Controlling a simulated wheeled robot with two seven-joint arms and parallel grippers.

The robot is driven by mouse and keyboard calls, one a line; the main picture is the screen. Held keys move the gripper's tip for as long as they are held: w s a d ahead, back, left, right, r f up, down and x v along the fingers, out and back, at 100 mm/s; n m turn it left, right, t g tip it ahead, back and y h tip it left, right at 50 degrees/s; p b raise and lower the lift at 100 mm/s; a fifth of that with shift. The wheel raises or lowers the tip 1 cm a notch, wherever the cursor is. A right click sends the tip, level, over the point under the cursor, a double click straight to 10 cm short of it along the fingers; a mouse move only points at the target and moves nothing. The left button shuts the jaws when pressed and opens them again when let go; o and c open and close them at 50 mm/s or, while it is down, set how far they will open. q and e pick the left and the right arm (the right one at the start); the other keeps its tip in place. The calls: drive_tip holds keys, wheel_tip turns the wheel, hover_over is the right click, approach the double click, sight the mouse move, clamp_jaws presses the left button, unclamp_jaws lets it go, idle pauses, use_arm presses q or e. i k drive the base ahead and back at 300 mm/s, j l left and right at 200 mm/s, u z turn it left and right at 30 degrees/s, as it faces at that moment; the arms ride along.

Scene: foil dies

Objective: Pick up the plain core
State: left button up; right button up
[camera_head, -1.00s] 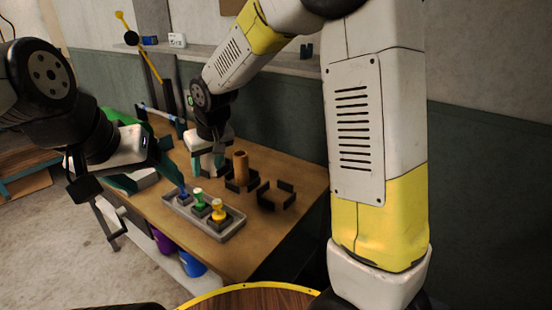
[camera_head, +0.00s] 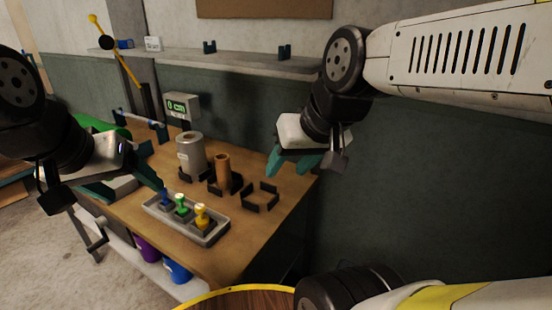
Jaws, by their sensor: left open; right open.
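A plain brown core (camera_head: 222,170) stands upright in a dark bracket holder on the wooden bench. A silver roll (camera_head: 190,153) with a pale label stands upright in a similar holder to its left. My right gripper (camera_head: 291,166) is open and empty, to the right of the brown core and above it in the picture, near an empty holder (camera_head: 260,197). My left gripper (camera_head: 136,192) is at the left, over the front left of the bench, its teal fingers partly hidden. Neither gripper touches the core.
A grey tray (camera_head: 213,236) with blue, green and yellow handled dies (camera_head: 180,204) sits in front of the cores. A display reading 0 cm (camera_head: 180,106) stands behind. A wall shelf (camera_head: 235,63) runs above. Purple and blue bins (camera_head: 177,271) sit below the bench.

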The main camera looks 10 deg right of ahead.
sight(224, 172)
drive_tip(key=i+j+z, duration=0.1)
drive_tip(key=j, duration=0.3)
drive_tip(key=i+j+z, duration=0.15)
drive_tip(key=j, duration=0.25)
drive_tip(key=j+z, duration=0.1)
drive_tip(key=j, duration=0.3)
